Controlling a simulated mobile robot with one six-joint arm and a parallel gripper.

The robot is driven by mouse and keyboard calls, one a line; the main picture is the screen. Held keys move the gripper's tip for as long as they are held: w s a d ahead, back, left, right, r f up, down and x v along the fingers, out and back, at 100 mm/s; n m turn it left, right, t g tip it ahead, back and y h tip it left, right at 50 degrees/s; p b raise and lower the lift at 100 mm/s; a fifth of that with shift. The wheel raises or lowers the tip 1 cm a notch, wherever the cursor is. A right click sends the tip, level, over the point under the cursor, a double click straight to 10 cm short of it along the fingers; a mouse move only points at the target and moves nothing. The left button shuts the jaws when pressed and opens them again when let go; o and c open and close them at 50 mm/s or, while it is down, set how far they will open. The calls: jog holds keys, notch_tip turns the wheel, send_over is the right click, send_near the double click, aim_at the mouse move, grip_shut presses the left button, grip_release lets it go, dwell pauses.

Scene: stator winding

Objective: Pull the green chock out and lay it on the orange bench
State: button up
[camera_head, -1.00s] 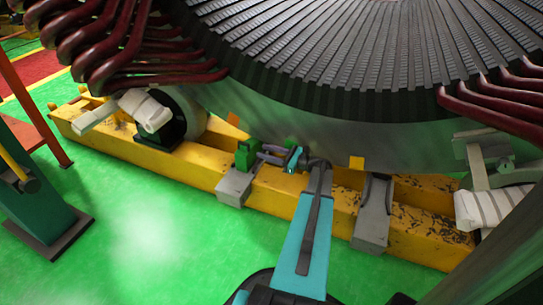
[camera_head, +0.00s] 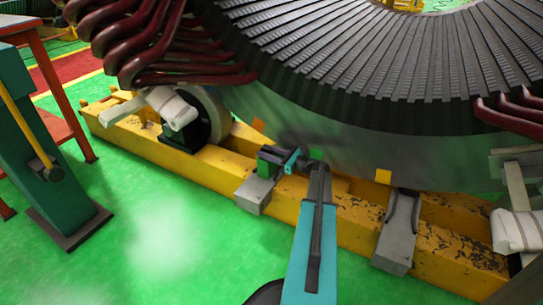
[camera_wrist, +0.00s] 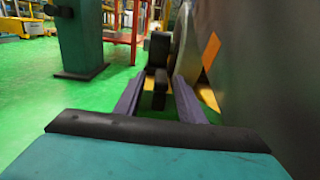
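The green chock (camera_head: 267,155) sits on a grey block against the yellow beam, under the stator's rim, in the head view. My gripper (camera_head: 278,157) reaches it from the right, its fingers beside the chock and hiding part of it. In the wrist view the two purple fingers of my gripper (camera_wrist: 158,88) stand apart, with a dark, shaded block (camera_wrist: 158,95), apparently the chock, between them. Narrow gaps seem to show beside it. The orange bench (camera_head: 62,132) is at the far left; its frame also shows behind the green post in the wrist view (camera_wrist: 124,38).
The stator (camera_head: 330,145) rises close behind the gripper. The yellow beam (camera_head: 330,205) runs below, with a second grey block (camera_head: 398,235) to the right. A dark green post (camera_head: 45,175) stands before the bench. The green floor between is clear.

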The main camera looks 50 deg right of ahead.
jog(key=shift+w, duration=0.1)
grip_shut()
jog(key=shift+a, duration=0.2)
jog(key=s+a+p, duration=0.1)
jog(key=s+a, duration=0.1)
jog(key=a, duration=0.8)
jog(key=shift+s+a+p, duration=0.2)
jog(key=shift+s+p, duration=0.15)
dwell(0.5)
grip_release()
jog(key=shift+s, duration=0.15)
dwell(0.3)
